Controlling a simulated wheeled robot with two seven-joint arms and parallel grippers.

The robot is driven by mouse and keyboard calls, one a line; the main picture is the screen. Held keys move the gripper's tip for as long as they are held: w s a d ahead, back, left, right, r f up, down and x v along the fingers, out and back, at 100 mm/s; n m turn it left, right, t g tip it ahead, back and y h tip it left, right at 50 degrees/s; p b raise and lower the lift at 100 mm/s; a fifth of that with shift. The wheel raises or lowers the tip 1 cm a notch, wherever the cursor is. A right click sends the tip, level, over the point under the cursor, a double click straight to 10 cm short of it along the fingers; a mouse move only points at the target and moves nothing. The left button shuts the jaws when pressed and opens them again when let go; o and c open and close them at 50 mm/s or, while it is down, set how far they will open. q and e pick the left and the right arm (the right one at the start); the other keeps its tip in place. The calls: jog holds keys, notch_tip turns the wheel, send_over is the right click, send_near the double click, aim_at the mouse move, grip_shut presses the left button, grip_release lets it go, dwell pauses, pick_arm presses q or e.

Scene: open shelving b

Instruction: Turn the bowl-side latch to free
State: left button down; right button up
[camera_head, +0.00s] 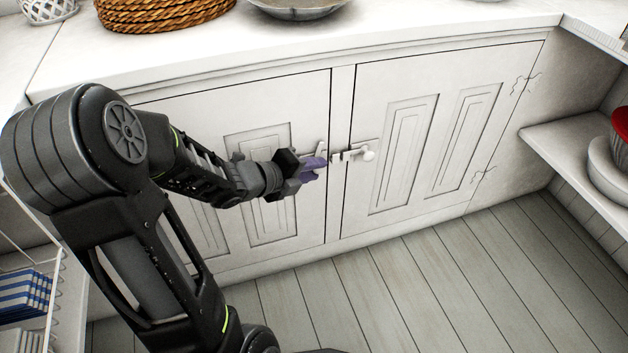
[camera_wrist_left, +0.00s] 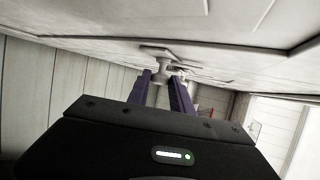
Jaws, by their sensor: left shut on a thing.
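A white double-door cabinet has its left door (camera_head: 235,200) and right door (camera_head: 410,140) both closed. On the right door, a white latch with a round knob (camera_head: 368,154) sits near the middle gap, its bar lying roughly level. My left gripper (camera_head: 314,165), with purple fingers, is at the left door's inner edge, shut on the left door's latch. That latch's pale plate (camera_head: 319,149) shows just above the fingers; its knob is hidden there. In the left wrist view, the pale latch knob (camera_wrist_left: 163,68) shows between the fingertips. My right gripper is not in view.
A metal bowl (camera_head: 298,8) and a wicker basket (camera_head: 165,14) stand on the countertop (camera_head: 400,22) above. A side shelf (camera_head: 560,145) holds bowls at the right. A wire rack (camera_head: 55,300) stands at lower left. The plank floor (camera_head: 450,280) is clear.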

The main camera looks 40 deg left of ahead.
pick_arm(q)
jog(key=t+b, duration=0.1)
jog(key=n+t+h+b, duration=0.1)
jog(key=t+b, duration=0.1)
jog(key=shift+s+a+f, duration=0.1)
jog(key=shift+f, duration=0.3)
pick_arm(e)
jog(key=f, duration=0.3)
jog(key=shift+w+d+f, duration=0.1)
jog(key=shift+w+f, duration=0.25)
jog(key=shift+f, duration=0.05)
pick_arm(q)
jog(key=shift+r, duration=0.1)
jog(key=c, duration=1.1)
grip_release()
jog(key=shift+c, duration=0.2)
jog(key=shift+s, duration=0.1)
jog(key=p+v, duration=0.2)
jog(key=v, duration=0.5)
jog(key=shift+s, duration=0.3)
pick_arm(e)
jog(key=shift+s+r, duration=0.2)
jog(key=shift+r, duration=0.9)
